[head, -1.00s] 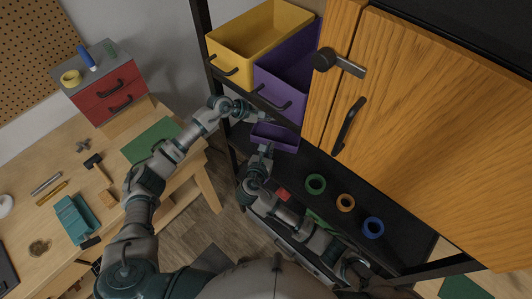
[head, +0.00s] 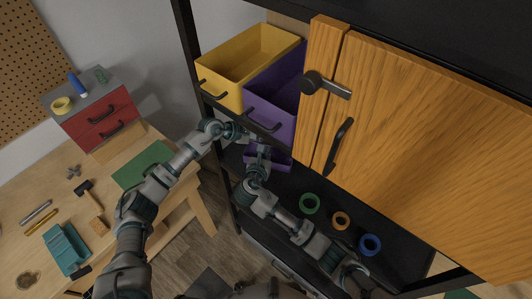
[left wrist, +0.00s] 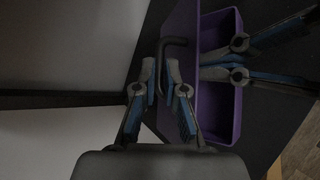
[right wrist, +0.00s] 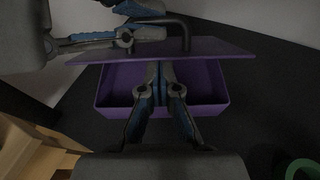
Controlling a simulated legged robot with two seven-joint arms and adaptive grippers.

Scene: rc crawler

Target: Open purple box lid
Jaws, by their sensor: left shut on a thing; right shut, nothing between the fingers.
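The small purple box (head: 282,161) sits on the black shelf, partly hidden by my grippers in the head view. In the right wrist view its purple lid (right wrist: 218,48) is above the box (right wrist: 208,110), with the dark interior showing beneath. My left gripper (head: 250,138) is shut on the lid's dark handle (left wrist: 178,41); it also shows in the left wrist view (left wrist: 167,80). My right gripper (head: 262,150) is shut and empty, with its fingertips at the box opening in the right wrist view (right wrist: 160,75). Whether they touch the lid or box is unclear.
A yellow bin (head: 225,88) and a larger purple bin (head: 278,108) stand on the shelf above. A wooden cabinet (head: 410,130) is to the right. Green (head: 309,203), orange (head: 341,220) and blue (head: 370,245) rings lie on the lower shelf. A workbench (head: 55,205) with tools is at left.

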